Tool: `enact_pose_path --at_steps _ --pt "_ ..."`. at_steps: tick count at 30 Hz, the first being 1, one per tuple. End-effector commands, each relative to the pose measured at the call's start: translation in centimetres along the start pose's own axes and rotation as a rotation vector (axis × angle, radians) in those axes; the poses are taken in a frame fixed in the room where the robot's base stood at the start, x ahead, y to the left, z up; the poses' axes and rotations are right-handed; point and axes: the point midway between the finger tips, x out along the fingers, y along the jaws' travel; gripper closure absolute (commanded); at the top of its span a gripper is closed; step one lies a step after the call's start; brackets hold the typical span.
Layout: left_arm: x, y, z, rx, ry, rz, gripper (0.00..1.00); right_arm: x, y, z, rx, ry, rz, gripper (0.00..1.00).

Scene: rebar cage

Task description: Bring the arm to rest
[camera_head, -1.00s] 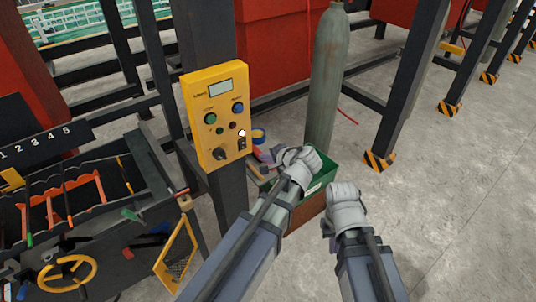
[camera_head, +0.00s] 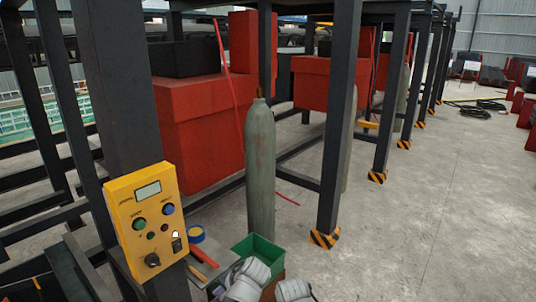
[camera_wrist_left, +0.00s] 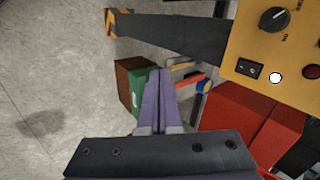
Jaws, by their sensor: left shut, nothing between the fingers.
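My left gripper (camera_head: 243,280) shows at the bottom edge of the head view, in front of the green box. In the left wrist view its two purple fingers (camera_wrist_left: 161,100) lie together, shut with nothing between them, pointing towards the green and brown boxes. My right gripper (camera_head: 294,291) shows only as a light grey piece at the bottom edge, right of the left one. Its fingers are hidden. Both are apart from the yellow control panel (camera_head: 147,218), which has a small display, knobs and a switch.
A grey-green gas cylinder (camera_head: 260,170) stands behind the green box (camera_head: 257,250). A dark post with a striped foot (camera_head: 325,238) stands to the right. Red cabinets (camera_head: 200,130) are behind.

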Motion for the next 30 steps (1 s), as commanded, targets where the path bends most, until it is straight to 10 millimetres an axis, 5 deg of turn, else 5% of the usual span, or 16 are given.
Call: enact_pose_path --at_steps 1,3,10,15,30 --pt "0.6 3.4 1.5 -0.029 -0.02 0.085 1.0 1.6 -0.1 -0.1 -0.001 0.0 0.0 1.0" --pt "0.4 7.2 3.0 -0.067 -0.055 0.205 1.0 2.5 -0.2 -0.1 -0.001 0.0 0.0 1.0" --pt "-1.8 15.7 6.4 -0.129 -0.158 0.492 1.0 4.3 -0.4 -0.2 -0.003 0.0 0.001 1.0" --pt "-2.7 17.4 7.1 -0.137 -0.187 0.56 1.0 4.5 -0.4 -0.3 -0.003 0.0 0.001 1.0" --pt "-2.7 17.4 7.0 -0.137 -0.187 0.56 1.0 4.4 -0.4 -0.2 -0.003 0.0 0.001 1.0"
